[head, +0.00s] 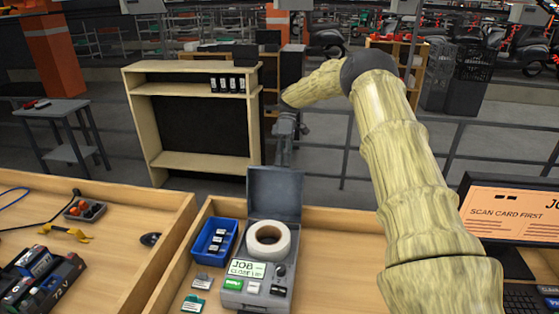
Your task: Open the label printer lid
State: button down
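The label printer (255,275) stands on the wooden bench, a grey box with a white label roll (268,240) exposed inside. Its front has a small screen and several buttons. The printer lid (275,192) stands raised, roughly upright at the back of the printer. My gripper (284,160) is just above and behind the lid's top edge. Its fingertips are small and partly hidden behind the lid. I cannot tell whether they touch it or whether they are open or shut.
A blue bin (214,240) with small dark items is left of the printer. Small cartridges (193,304) lie in front of the bin. A monitor (515,212) and keyboard stand at the right. A wooden shelf (142,130) is behind. Bare bench top lies right of the printer.

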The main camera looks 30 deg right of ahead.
jog(key=shift+s+f, duration=0.2)
jog(key=shift+f, duration=0.4)
jog(key=shift+s+f, duration=0.2)
jog(key=shift+f, duration=0.35)
jog(key=c, duration=2)
grip_release()
jog(key=o, duration=0.6)
jog(key=shift+w+d+f, duration=0.1)
jog(key=shift+w+f, duration=0.1)
jog(key=shift+w, duration=0.1)
jog(key=shift+r, duration=0.15)
jog(key=shift+c, duration=0.3)
jog(key=shift+r, duration=0.1)
jog(key=shift+c, duration=0.4)
jog(key=v, duration=0.8)
